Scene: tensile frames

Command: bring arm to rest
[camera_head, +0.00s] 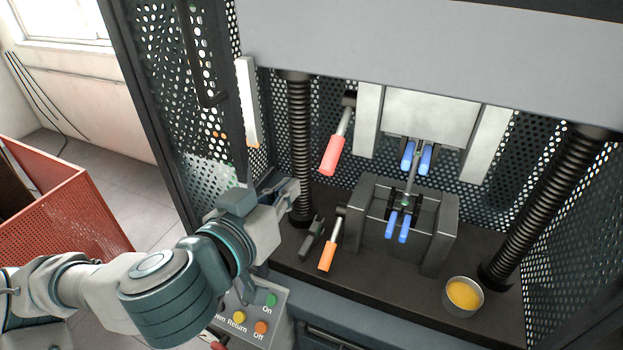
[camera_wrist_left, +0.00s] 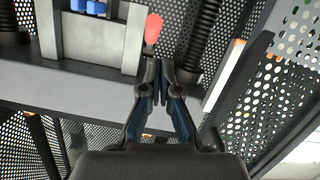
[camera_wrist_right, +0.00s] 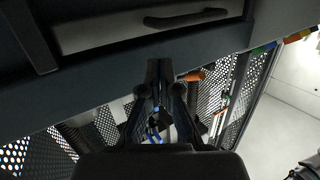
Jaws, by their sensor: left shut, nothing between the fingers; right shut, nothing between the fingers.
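My left arm (camera_head: 165,300) comes in from the left in the head view and reaches to the left side of the testing machine. The right arm is not in the head view.
The red-handled tool (camera_head: 332,155) and the orange-handled tool (camera_head: 327,256) are beside the blue-gripped fixture (camera_head: 360,215). A bowl of yellow stuff (camera_head: 464,294) stands at the right. The button panel (camera_head: 282,318) is below the arm. A mesh door (camera_head: 160,90) stands open at the left.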

